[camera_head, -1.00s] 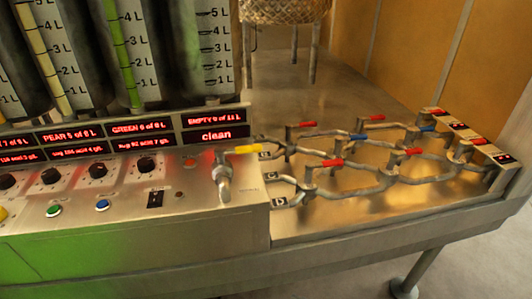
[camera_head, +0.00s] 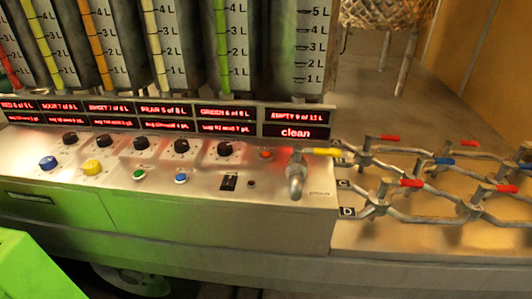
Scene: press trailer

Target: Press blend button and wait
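The control panel (camera_head: 110,190) runs along the front of the press. It carries a large blue button (camera_head: 48,163), a yellow button (camera_head: 91,167), a small green button (camera_head: 139,174) and a small blue button (camera_head: 181,178). An orange-red button (camera_head: 265,154) sits near the tap. Button labels are too small to read, so I cannot tell which is the blend button. Neither gripper is in view.
Black knobs (camera_head: 181,146) and red displays (camera_head: 165,112) sit below graduated tanks (camera_head: 165,40); the right display reads "EMPTY" and "clean". A yellow-handled tap (camera_head: 296,172) stands at the panel's right. Pipes with red and blue valve handles (camera_head: 411,183) lie beyond. A green surface (camera_head: 35,270) fills the lower left.

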